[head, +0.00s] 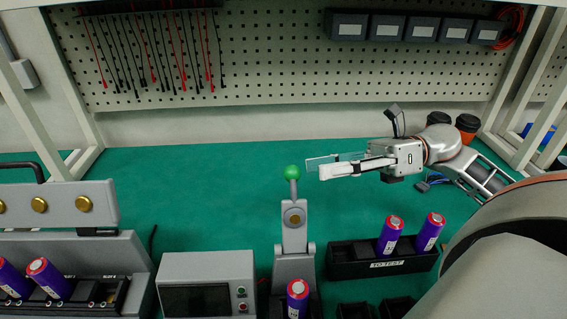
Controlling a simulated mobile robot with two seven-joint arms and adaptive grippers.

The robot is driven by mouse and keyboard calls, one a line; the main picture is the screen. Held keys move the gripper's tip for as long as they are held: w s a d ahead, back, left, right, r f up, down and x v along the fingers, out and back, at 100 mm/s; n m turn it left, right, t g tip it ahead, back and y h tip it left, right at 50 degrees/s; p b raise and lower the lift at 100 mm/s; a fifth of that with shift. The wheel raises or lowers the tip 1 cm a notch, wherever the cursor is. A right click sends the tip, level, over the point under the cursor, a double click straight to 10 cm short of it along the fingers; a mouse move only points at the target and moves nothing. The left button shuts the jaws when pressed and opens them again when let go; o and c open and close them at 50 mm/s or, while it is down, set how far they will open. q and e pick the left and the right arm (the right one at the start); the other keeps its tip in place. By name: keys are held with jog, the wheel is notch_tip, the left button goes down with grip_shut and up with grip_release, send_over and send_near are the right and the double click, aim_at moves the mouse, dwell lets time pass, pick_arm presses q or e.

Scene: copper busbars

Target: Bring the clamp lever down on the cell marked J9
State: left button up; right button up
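The clamp lever (293,215) stands upright on its grey clamp at the front middle, with a green ball knob (292,172) on top. A purple cell (297,300) with a red and white top stands at the foot of the clamp, below the lever. No J9 mark is legible on it. My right gripper (313,167) reaches in from the right, its fingers roughly level and pointing left. The fingertips are just right of the knob and look apart from it. The two fingers show with a gap between them and hold nothing. My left gripper is out of view.
A black tray labelled "TO TEST" (384,267) holds two purple cells right of the clamp. A grey box with a screen (208,284) stands left of it. A grey fixture with cells (60,220) is at far left. The green bench (200,190) behind is clear.

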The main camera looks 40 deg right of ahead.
aim_at(293, 171)
jog(key=x, duration=0.6)
jog(key=shift+a, duration=0.35)
jog(key=shift+c, duration=0.5)
grip_shut()
